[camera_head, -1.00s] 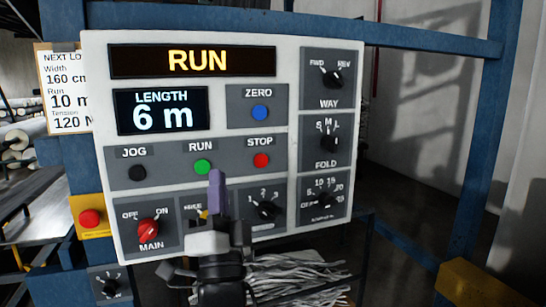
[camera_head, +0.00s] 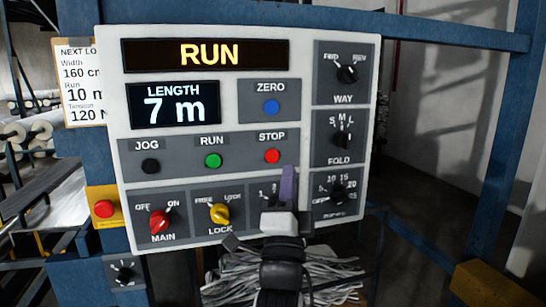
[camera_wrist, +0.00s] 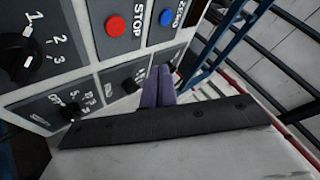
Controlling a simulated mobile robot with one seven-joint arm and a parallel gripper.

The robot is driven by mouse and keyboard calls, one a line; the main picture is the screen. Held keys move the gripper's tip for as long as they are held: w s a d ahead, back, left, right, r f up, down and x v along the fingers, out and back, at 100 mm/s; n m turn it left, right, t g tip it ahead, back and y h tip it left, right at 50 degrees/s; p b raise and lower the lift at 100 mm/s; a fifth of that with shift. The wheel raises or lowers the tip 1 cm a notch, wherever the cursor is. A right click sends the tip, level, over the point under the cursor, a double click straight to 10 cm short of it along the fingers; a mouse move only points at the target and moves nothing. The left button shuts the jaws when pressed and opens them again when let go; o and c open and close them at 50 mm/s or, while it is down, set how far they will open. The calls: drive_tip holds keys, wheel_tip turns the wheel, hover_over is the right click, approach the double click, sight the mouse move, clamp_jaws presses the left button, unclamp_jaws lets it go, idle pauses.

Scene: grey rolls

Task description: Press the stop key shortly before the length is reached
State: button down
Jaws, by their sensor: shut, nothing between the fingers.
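The red STOP key (camera_head: 272,156) sits right of the green RUN key (camera_head: 213,160) on the white control panel (camera_head: 309,70). The length display (camera_head: 174,104) reads 7 m, and the status display (camera_head: 205,54) reads RUN. My gripper (camera_head: 287,184) is shut and empty, its purple fingers just below and right of the STOP key, covering part of a lower knob. In the wrist view my gripper (camera_wrist: 159,86) shows purple fingers together, apart from the STOP key (camera_wrist: 117,26).
The blue ZERO key (camera_head: 271,107) is above STOP. A red button on a yellow box (camera_head: 104,209) is left of the panel. Blue posts frame the panel.

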approach(275, 150)
drive_tip(key=shift+s+d+r+b+x, duration=0.1)
drive_tip(key=shift+r+b+x, duration=0.05)
drive_tip(key=shift+x, duration=0.7)
drive_tip(key=shift+s+d+r+b+x, duration=0.1)
drive_tip(key=shift+s+x, duration=0.05)
drive_tip(key=shift+x, duration=0.7)
drive_tip(key=shift+s+d+r+b+x, duration=0.1)
drive_tip(key=shift+r+b+x, duration=0.05)
drive_tip(key=shift+x, duration=0.7)
drive_tip(key=shift+w+a, duration=0.1)
drive_tip(key=shift+w, duration=0.05)
drive_tip(key=shift+w, duration=0.25)
drive_tip(key=shift+w+a+b, duration=0.2)
drive_tip(key=shift+w+b, duration=0.2)
idle(0.4)
idle(0.3)
drive_tip(key=shift+s+d, duration=0.25)
drive_tip(key=shift+s, duration=0.55)
drive_tip(key=s, duration=0.1)
drive_tip(key=s+d, duration=0.1)
drive_tip(key=s, duration=0.2)
drive_tip(key=shift+s+d, duration=0.3)
drive_tip(key=shift+s, duration=0.1)
